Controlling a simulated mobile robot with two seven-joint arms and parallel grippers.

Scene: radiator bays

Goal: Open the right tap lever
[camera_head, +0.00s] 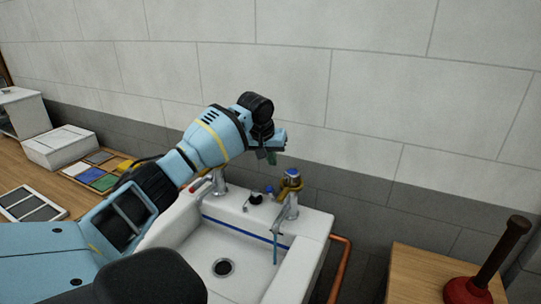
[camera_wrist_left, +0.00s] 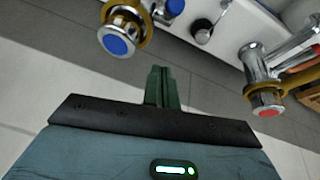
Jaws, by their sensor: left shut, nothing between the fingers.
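The right tap (camera_head: 291,194) is chrome with a blue cap and stands at the back right of the white sink. Its yellow lever (camera_head: 283,188) sits around the tap just below the cap. The blue-capped tap also shows at the upper left of the left wrist view (camera_wrist_left: 118,44), with its yellow lever (camera_wrist_left: 146,20). My left gripper (camera_head: 272,157) is above and slightly left of this tap, apart from it. In the wrist view its green fingers (camera_wrist_left: 160,86) are together and empty, between the two taps. My right gripper is out of view.
The left tap (camera_head: 217,184), red-capped in the wrist view (camera_wrist_left: 265,106), stands at the sink's back left. The sink (camera_head: 316,228) has a drain and a thin teal strip under the right spout. A wall rises behind. A plunger (camera_head: 487,265) stands right.

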